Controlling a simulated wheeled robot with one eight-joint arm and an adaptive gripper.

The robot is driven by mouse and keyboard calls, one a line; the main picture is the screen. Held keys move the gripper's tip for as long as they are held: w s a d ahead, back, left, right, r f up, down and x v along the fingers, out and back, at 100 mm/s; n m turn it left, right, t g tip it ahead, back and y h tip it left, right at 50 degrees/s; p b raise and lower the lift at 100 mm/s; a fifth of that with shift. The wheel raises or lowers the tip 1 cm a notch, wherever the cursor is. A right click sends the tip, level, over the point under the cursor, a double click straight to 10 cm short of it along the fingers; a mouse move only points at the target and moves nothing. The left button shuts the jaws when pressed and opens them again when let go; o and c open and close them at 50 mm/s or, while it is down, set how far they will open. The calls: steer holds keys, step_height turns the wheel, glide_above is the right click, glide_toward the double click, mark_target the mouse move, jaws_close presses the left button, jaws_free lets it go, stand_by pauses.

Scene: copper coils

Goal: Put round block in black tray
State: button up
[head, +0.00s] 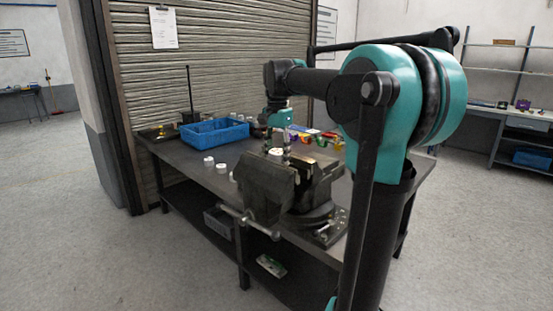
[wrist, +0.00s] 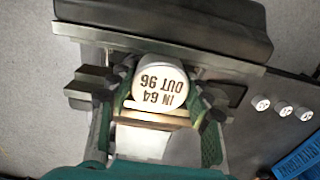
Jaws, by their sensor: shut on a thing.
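A white round block (wrist: 160,88) marked "IN 64 OUT 96" sits between the two fingers of my gripper (wrist: 161,110) in the wrist view. My gripper is shut on it. In the head view my gripper (head: 277,143) points down at the grey bench vise (head: 268,184), and the white block (head: 276,152) shows at its tips by the vise jaws. The vise (wrist: 165,27) also shows close to the block in the wrist view. I cannot tell whether the block touches the vise. I cannot make out a black tray for certain.
Three other white round blocks (head: 221,167) stand in a row on the dark workbench (head: 185,163), left of the vise. A blue crate (head: 214,133) stands behind them. Small coloured items (head: 300,138) lie beyond the vise. A thin black upright rod (head: 189,90) rises at the back.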

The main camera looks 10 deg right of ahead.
mark_target(277, 151)
steer(key=shift+r, duration=2.5)
steer(key=shift+r, duration=0.1)
steer(key=shift+r, duration=1.4)
